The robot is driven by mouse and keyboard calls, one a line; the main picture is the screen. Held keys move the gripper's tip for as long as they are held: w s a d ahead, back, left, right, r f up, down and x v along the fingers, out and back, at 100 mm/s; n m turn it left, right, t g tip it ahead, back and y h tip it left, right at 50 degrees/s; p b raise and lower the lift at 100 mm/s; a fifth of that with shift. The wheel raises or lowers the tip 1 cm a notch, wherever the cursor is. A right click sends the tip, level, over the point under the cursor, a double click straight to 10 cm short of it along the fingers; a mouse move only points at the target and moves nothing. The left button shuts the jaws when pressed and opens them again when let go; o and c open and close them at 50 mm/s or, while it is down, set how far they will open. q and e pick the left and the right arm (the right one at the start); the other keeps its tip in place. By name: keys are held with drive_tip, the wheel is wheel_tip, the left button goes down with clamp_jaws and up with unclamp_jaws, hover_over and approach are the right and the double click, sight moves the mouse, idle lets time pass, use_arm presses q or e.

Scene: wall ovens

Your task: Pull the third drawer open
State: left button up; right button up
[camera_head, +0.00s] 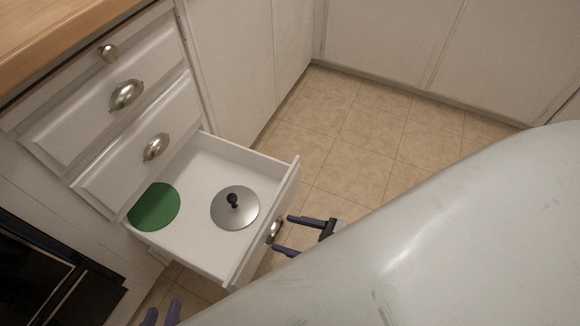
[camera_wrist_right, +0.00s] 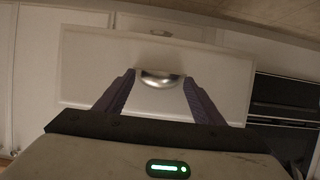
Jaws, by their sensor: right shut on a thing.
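A white drawer (camera_head: 195,165) stands pulled well out of the cabinet, below two shut drawer fronts with cup handles. A green disc (camera_head: 154,206) and a silver lid with a black knob (camera_head: 235,208) lie inside. Its metal cup handle (camera_head: 274,230) also shows in the right wrist view (camera_wrist_right: 160,78). My right gripper (camera_head: 290,235) is at the drawer front, its purple fingers on either side of the handle and shut on it. Their exact contact is hard to see. My left gripper (camera_head: 162,313) shows only two parted purple fingertips at the bottom edge, empty and away from the handle.
The upper shut drawer has a cup handle (camera_head: 127,95), the lower one another (camera_head: 155,147). A black oven (camera_head: 45,270) is at the lower left. The tiled floor (camera_head: 360,130) beyond the drawer is clear.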

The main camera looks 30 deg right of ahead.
drive_tip(key=o, duration=1.5)
use_arm(q)
drive_tip(key=shift+s+f, duration=0.1)
use_arm(e)
drive_tip(key=shift+s+d+r, duration=0.2)
drive_tip(key=shift+s+d, duration=0.05)
drive_tip(key=shift+s, duration=0.1)
use_arm(q)
drive_tip(key=p, duration=0.1)
drive_tip(key=r+p, duration=0.1)
drive_tip(key=p, duration=0.1)
drive_tip(key=shift+a+r, duration=0.2)
drive_tip(key=shift+r, duration=0.05)
use_arm(e)
drive_tip(key=v, duration=0.9)
drive_tip(key=shift+s+d, duration=0.1)
drive_tip(key=shift+s, duration=0.1)
